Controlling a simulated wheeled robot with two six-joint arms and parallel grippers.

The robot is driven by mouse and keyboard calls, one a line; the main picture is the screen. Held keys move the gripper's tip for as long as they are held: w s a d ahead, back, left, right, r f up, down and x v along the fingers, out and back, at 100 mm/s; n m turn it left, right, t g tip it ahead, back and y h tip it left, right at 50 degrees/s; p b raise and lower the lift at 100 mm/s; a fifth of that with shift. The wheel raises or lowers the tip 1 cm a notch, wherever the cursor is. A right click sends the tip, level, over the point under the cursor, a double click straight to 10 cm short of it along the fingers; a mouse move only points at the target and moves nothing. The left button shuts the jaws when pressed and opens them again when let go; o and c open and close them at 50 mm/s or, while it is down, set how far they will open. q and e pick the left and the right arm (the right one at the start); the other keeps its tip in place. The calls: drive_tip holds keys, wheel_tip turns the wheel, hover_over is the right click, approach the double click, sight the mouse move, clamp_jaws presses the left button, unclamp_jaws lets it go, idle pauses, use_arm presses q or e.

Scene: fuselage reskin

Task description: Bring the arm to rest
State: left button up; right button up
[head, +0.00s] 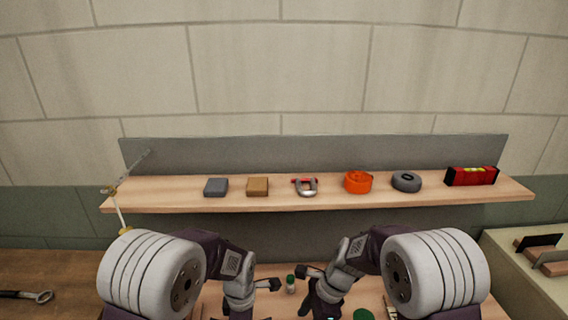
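Both of my arms are in the lower part of the head view, folded in toward the middle above the wooden workbench. My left gripper (262,285) comes in from the left; only a small dark part of it shows beyond its wrist. My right gripper (318,285) is close to it on the right, also dark and partly hidden by its own arm. I cannot make out the fingers of either one, nor whether anything is held.
A wooden shelf (330,200) on the wall holds a grey block (216,187), a brown block (258,187), a shackle (306,187), an orange tape roll (358,182), a grey roll (406,181) and a red level (471,176). A wrench (28,295) lies at left. A cabinet (530,280) stands right.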

use_arm(q)
wheel_tip(320, 180, up, 7)
drive_tip(key=shift+r, duration=0.15)
drive_tip(key=s+a+f+m, duration=0.1)
drive_tip(key=s+a+m, duration=0.3)
drive_tip(key=m, duration=0.5)
drive_tip(key=s+a+f+m+t+p, duration=0.1)
drive_tip(key=s+a+m, duration=0.3)
drive_tip(key=m, duration=0.5)
drive_tip(key=shift+s+a+f, duration=0.15)
drive_tip(key=shift+s+f, duration=0.2)
drive_tip(key=shift+s, duration=0.6)
use_arm(e)
drive_tip(key=s+d+r+n+t+h, duration=0.1)
drive_tip(key=s+d+r+n+h, duration=0.1)
drive_tip(key=s+d+n, duration=0.8)
drive_tip(key=d+n+h, duration=0.1)
drive_tip(key=d+n, duration=0.1)
drive_tip(key=n, duration=0.5)
drive_tip(key=shift+s+r+h, duration=0.15)
drive_tip(key=shift+s+h, duration=0.15)
drive_tip(key=shift+h, duration=0.1)
